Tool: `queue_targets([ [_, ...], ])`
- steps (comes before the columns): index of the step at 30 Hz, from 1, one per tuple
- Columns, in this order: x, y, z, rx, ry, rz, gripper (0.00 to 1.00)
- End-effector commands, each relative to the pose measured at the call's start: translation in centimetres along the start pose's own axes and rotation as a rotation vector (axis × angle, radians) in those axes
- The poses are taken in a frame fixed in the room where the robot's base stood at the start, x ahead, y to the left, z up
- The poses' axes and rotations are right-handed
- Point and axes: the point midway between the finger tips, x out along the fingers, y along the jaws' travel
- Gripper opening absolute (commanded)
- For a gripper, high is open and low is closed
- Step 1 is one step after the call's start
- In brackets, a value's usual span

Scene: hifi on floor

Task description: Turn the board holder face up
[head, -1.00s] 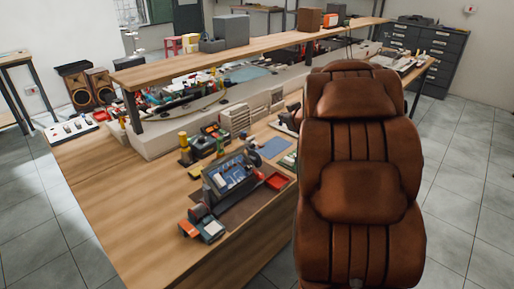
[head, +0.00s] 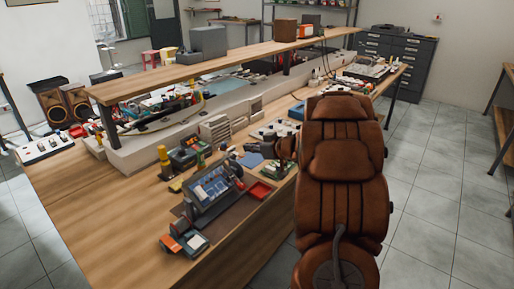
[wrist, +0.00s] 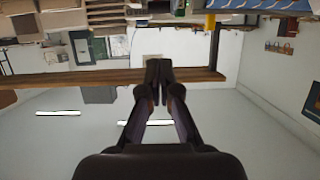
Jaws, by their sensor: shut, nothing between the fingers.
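The board holder (head: 212,190) stands on the near part of the wooden bench in the head view. It is a dark frame with a blue and white panel, tilted, the panel showing toward the camera. I cannot tell for sure which side counts as its face. My gripper (head: 252,148) seems to be the dark shape above the bench, behind and right of the holder and apart from it, partly hidden by the chair. In the wrist view my gripper (wrist: 158,80) has its fingers together with nothing between them. The holder cannot be made out there.
A raised shelf (head: 220,68) runs along the bench. The bench's left front (head: 100,205) is clear.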

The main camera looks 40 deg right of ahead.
Motion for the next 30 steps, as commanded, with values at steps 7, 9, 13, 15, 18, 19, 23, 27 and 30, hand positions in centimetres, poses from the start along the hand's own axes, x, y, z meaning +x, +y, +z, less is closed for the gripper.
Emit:
queue_targets([
  [7,4.2,-0.1,-0.2,-0.002,0.002,-0.004,0.0],
  [9,5.1,-0.1,0.2,0.002,0.0,-0.002,0.0],
  [13,6.2,0.0,1.6,0.003,-0.002,-0.001,0.0],
  [15,6.6,0.0,1.9,0.001,-0.001,-0.001,0.0],
  [18,7.0,0.0,2.4,0.001,0.0,0.0,0.0],
  [19,7.2,0.0,2.5,0.001,0.001,0.0,0.0],
  [23,7.4,0.0,2.8,-0.001,0.001,0.0,0.0],
  [27,7.5,0.0,2.8,-0.001,0.001,0.0,0.0],
  [30,7.5,0.0,2.8,-0.001,0.001,0.001,0.0],
])
